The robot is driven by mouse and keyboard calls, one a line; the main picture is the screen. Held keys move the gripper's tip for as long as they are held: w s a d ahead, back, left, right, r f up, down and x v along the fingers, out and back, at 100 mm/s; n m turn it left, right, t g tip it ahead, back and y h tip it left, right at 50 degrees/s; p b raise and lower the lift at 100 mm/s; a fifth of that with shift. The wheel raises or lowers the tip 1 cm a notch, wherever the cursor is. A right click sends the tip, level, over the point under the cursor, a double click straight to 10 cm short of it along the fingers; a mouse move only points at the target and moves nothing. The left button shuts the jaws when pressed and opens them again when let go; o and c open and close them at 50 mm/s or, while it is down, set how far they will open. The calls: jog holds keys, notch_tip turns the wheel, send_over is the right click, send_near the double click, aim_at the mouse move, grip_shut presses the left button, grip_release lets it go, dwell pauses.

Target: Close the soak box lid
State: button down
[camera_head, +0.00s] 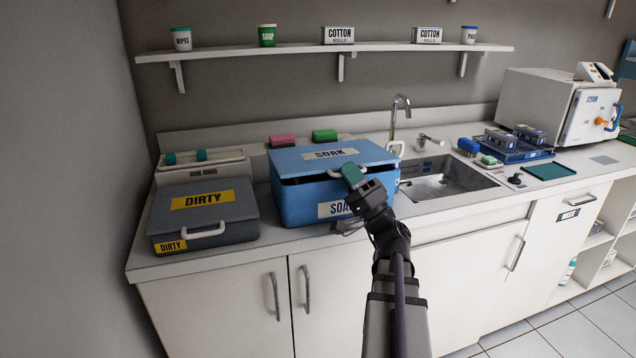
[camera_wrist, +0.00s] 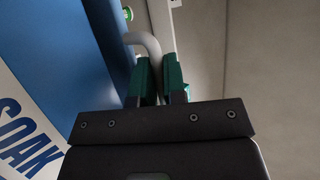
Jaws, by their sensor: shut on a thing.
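The blue soak box (camera_head: 298,204) stands on the counter, with a white SOAK label on its front. Its blue lid (camera_head: 305,158) lies over the box, with a dark gap under its front edge, so it is slightly raised. My gripper (camera_head: 352,174) is at the front of the lid, its green fingers shut on the pale lid handle (camera_head: 334,172). In the wrist view the handle (camera_wrist: 151,42) curves down between the fingers (camera_wrist: 160,78). My gripper hides part of the box front.
A grey DIRTY box (camera_head: 203,218) stands left of the soak box. The sink (camera_head: 447,180) and its tap (camera_head: 400,108) are on the right. Red and green sponges (camera_head: 324,135) lie behind. A shelf (camera_head: 330,48) hangs above.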

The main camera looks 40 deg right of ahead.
jog(key=shift+f+b, duration=0.85)
jog(key=shift+f, duration=0.45)
jog(key=shift+a, duration=0.1)
jog(key=c, duration=1.5)
grip_release()
jog(key=b+v, duration=0.7)
jog(key=v, duration=0.4)
